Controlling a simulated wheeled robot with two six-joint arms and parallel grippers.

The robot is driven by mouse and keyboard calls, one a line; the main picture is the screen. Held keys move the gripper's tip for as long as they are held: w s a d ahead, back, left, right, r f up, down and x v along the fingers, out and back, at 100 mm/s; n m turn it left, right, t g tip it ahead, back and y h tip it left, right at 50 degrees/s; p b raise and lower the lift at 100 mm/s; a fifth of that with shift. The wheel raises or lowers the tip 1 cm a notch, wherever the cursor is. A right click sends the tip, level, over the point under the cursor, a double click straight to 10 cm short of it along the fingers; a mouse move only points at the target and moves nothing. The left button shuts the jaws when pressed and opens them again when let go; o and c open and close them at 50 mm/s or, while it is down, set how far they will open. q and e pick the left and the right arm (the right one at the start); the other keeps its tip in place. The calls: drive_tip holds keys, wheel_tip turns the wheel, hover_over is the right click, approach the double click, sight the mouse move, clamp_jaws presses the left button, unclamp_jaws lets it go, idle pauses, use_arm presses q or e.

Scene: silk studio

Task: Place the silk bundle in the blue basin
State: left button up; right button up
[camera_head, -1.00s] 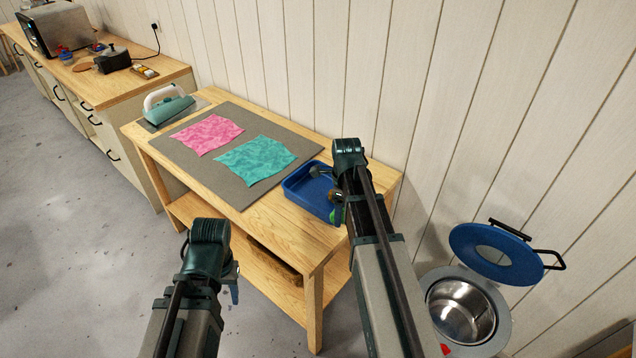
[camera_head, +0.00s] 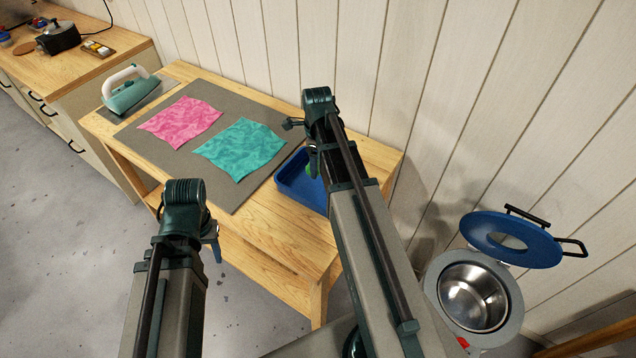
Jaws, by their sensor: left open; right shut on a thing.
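The blue basin (camera_head: 290,190) is a shallow rectangular tray at the right end of the wooden table, partly hidden behind my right arm. My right gripper (camera_head: 311,158) is over the basin, mostly hidden by its own arm. It is shut on a small green thing (camera_head: 309,170), which looks to be the silk bundle; little of it shows, and I cannot tell whether it touches the basin. My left gripper (camera_head: 213,245) is open and empty, low in front of the table's near edge.
A pink cloth (camera_head: 180,122) and a teal cloth (camera_head: 240,149) lie flat on a grey mat (camera_head: 150,140). An iron (camera_head: 128,92) stands at the table's far left. A steel pot with a blue lid (camera_head: 511,240) raised is at right. The wall runs behind the table.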

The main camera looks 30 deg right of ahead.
drive_tip(key=shift+f+b, duration=4.8)
drive_tip(key=shift+f, duration=0.25)
drive_tip(key=shift+r, duration=0.15)
drive_tip(key=o, duration=1.3)
wheel_tip(320, 180, up, 12)
drive_tip(key=p, duration=1.2)
